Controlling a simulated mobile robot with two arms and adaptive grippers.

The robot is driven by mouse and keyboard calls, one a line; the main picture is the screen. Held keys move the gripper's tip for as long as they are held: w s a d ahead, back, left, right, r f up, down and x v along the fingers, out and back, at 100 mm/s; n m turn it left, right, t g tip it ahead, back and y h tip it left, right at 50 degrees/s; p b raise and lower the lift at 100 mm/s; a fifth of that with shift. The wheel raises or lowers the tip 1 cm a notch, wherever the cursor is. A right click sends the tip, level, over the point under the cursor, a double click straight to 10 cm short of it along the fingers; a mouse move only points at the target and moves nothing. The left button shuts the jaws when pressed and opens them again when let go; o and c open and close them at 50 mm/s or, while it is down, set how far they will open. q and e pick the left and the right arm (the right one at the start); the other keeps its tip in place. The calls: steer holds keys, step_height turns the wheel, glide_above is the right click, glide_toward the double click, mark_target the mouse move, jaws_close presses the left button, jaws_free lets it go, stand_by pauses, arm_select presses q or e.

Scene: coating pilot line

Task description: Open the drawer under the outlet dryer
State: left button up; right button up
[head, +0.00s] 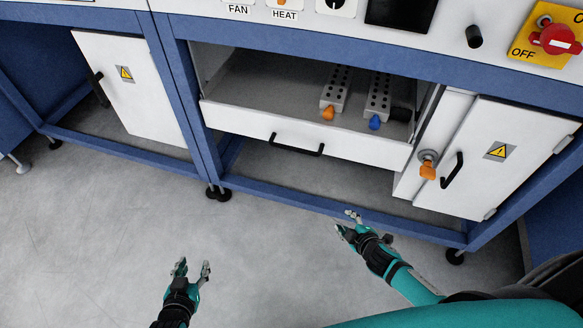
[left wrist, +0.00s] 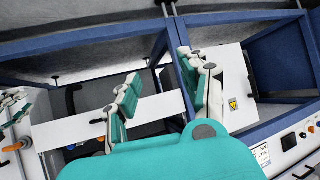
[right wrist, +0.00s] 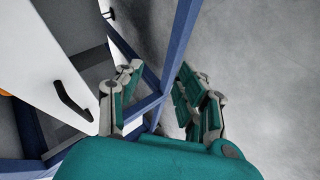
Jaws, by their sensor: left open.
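The drawer (head: 240,122) has a white front with a black bar handle (head: 297,146). Its inside shows between the blue beam and the front's top edge, so it looks partly pulled out. Two grey perforated blocks, one with an orange end (head: 328,113) and one with a blue end (head: 375,122), lie inside. My left gripper (head: 192,267) is open and empty over the floor, lower left of the handle and apart from it. My right gripper (head: 347,223) is open and empty, below and right of the handle, touching nothing visible. Its fingers are also apart in the right wrist view (right wrist: 152,100).
A white door (head: 500,165) with a black handle and orange knob (head: 428,170) stands right of the drawer. Another white door (head: 130,85) is at left. A blue lower rail (head: 300,200) runs in front. The grey floor (head: 90,230) is clear.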

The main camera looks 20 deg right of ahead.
steer(key=w+a+r+n+t+y+b, duration=0.2)
steer(key=w+a+r+n+t+b, duration=0.15)
steer(key=w+r+b, duration=0.2)
steer(key=n+t+y+b, duration=0.2)
steer(key=n+b, duration=0.1)
steer(key=n, duration=0.1)
glide_toward(295, 148)
steer(key=shift+m+h, duration=0.3)
steer(key=shift+m, duration=0.05)
steer(key=b+x, duration=0.1)
steer(key=x, duration=0.2)
steer(key=b+x, duration=0.1)
steer(key=x, duration=0.3)
steer(key=b+x, duration=0.1)
steer(key=x, duration=0.2)
steer(key=shift+a+f, duration=0.2)
steer(key=shift+f, duration=0.2)
arm_select(q)
steer(key=s+r+t+h, duration=0.2)
steer(key=r+t, duration=0.5)
steer(key=r, duration=1)
steer(key=s+d+r+t+h, duration=0.1)
steer(key=r+t, duration=0.7)
steer(key=r, duration=0.8)
steer(key=shift+s+d+r+h, duration=0.25)
steer(key=shift+s+r+h, duration=0.1)
steer(key=shift+s+h, duration=0.55)
arm_select(e)
steer(key=shift+w, duration=0.2)
